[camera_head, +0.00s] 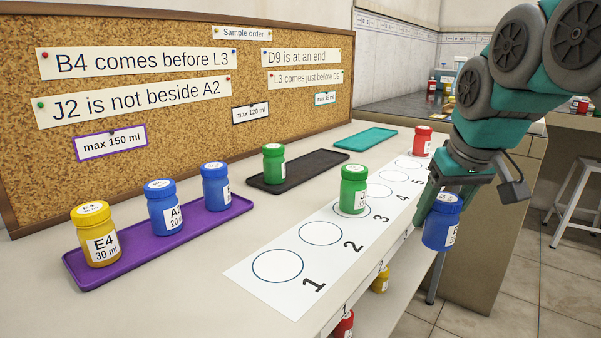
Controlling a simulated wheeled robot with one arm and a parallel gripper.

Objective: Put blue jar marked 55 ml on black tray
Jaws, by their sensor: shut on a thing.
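The black tray (322,162) lies on the bench near the cork board, left of my gripper. A green jar (273,164) stands on its left part; its right part is bare.
A purple tray (224,213) holds yellow E4 (96,235), blue A2 (163,208) and another blue jar (215,187). A teal tray (367,138) is empty. A numbered strip (255,287) carries a green jar (353,189) at 3 and a red jar (422,141) near its far end.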

